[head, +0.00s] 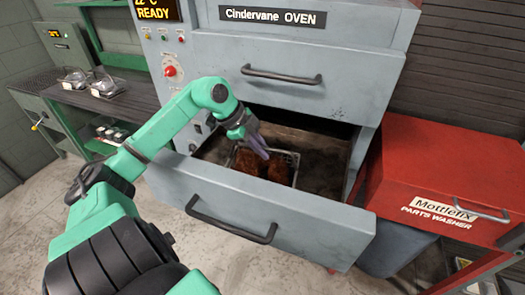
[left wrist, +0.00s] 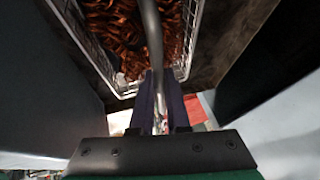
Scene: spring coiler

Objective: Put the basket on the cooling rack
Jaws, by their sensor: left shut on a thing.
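The wire basket (head: 292,157) sits in the open lower oven drawer (head: 250,222), filled with copper-brown coils. In the left wrist view its wire rim and the coils (left wrist: 130,30) show at the top, with a grey handle bar (left wrist: 153,40) crossing over them. My left gripper (head: 260,150) reaches down into the drawer over the basket. Its purple fingers (left wrist: 160,95) are shut on the handle bar. Whether the basket touches the drawer floor is hard to tell. I cannot pick out the cooling rack for certain. My right gripper is out of view.
The oven front (head: 295,60) rises behind the drawer. A red parts washer (head: 430,175) stands close on the right. On the left a bench (head: 110,105) carries small wire trays with silvery items (head: 105,86). Bare floor (head: 35,210) shows at the left.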

